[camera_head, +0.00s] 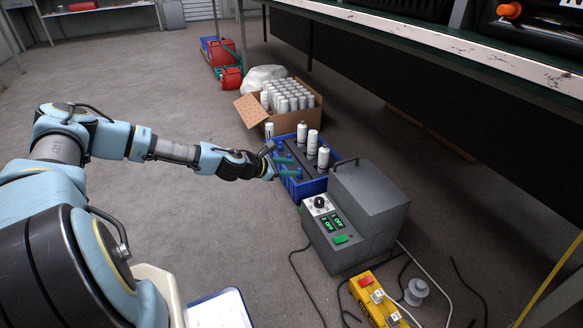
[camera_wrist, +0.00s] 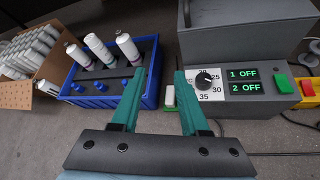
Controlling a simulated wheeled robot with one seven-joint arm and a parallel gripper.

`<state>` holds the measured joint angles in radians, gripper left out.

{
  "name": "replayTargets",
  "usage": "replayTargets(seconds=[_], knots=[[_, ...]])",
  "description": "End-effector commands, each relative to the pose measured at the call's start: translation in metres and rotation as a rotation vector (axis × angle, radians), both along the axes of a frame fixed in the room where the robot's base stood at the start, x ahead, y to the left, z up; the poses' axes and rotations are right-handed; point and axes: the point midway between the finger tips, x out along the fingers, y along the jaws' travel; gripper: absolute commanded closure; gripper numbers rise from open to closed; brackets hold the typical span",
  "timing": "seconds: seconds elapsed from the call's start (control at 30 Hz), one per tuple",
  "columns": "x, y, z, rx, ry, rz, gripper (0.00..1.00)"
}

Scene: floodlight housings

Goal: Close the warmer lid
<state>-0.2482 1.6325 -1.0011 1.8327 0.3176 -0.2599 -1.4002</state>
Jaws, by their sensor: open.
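The warmer (camera_head: 345,240) is a grey box on the floor, right of centre in the head view. In the wrist view the warmer (camera_wrist: 245,50) is at the upper right, with the handle (camera_wrist: 186,12) near the top edge. My gripper (camera_wrist: 160,78) is open and empty, left of the warmer and apart from the handle.
A blue crate (camera_wrist: 75,101) with white bottles and blue-capped pieces stands left of the warmer, close to my gripper. A cardboard box (camera_head: 297,115) of white cans is behind it. A yellow control box (camera_head: 372,300) and cables lie in front. A workbench (camera_head: 470,50) overhangs the right.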

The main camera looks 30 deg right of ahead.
Motion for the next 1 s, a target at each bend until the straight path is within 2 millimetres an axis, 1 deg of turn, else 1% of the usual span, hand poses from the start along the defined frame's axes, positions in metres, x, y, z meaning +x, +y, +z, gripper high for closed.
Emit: replayTargets(seconds=[0.37,0.53,0.77,1.0], knots=[[0.0,0.0,0.0,0.0,-0.001,0.0,0.55],[0.0,0.004,0.003,0.002,-0.003,0.0,0.55],[-0.003,0.022,0.013,0.004,-0.007,-0.001,0.55],[-0.009,0.051,0.031,0.005,-0.006,-0.004,0.55]])
